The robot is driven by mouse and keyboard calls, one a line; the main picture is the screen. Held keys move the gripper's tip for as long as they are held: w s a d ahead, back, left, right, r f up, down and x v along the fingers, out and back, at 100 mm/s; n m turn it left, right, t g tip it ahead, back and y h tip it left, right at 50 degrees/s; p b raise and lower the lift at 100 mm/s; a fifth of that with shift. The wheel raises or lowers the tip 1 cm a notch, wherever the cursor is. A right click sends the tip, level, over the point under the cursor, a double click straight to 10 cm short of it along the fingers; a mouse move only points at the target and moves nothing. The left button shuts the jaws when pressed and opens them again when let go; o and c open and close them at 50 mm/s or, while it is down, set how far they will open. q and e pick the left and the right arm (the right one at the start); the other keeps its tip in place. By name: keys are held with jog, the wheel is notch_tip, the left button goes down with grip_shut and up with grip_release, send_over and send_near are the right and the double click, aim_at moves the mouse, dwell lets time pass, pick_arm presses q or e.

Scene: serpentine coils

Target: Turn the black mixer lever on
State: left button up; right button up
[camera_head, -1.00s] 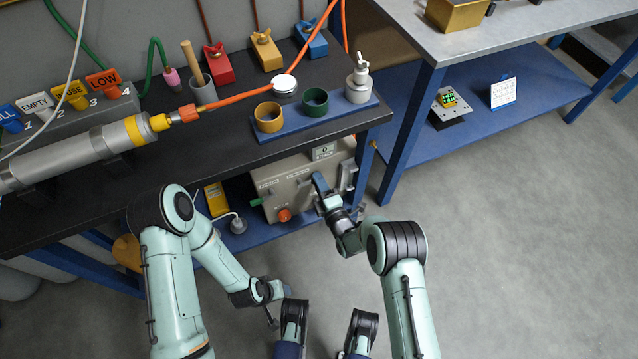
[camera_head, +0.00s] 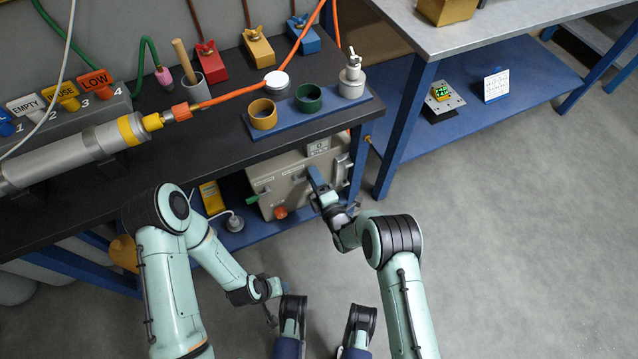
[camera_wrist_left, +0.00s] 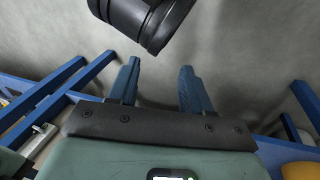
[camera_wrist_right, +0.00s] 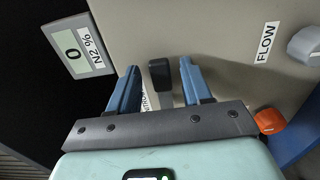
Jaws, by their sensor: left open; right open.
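A black lever (camera_wrist_right: 160,74) stands on the face of a beige-grey control box (camera_head: 277,183), under the bench. In the right wrist view it sits between the two blue fingers of my right gripper (camera_wrist_right: 159,72). The fingers are open, with a gap on both sides of the lever. A label beside it is partly hidden by the gripper. In the head view my right gripper (camera_head: 317,180) is at the box front and covers the lever. My left gripper (camera_wrist_left: 160,67) is open and empty, over the floor, away from the box.
The box also bears an N2 % display (camera_wrist_right: 74,50) reading 0, a grey knob (camera_wrist_right: 308,45) near the FLOW label and an orange knob (camera_wrist_right: 269,121). A blue bench leg (camera_head: 357,165) stands right of the box. A yellow meter (camera_head: 212,198) is to its left. Floor (camera_head: 500,240) at right is clear.

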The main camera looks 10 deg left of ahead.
pick_arm(q)
jog(key=shift+g+h, duration=0.3)
jog(key=shift+g, duration=0.4)
jog(key=s+r+p, duration=0.1)
jog(key=s+d+r+p, duration=0.1)
jog(key=s, duration=0.1)
jog(key=s+d+r, duration=0.1)
jog(key=shift+s+d+r+p, duration=0.1)
jog(key=shift+s+p, duration=0.1)
jog(key=shift+p, duration=0.2)
pick_arm(e)
jog(key=v, duration=1.3)
jog(key=shift+s+d, duration=0.1)
jog(key=shift+d, duration=0.05)
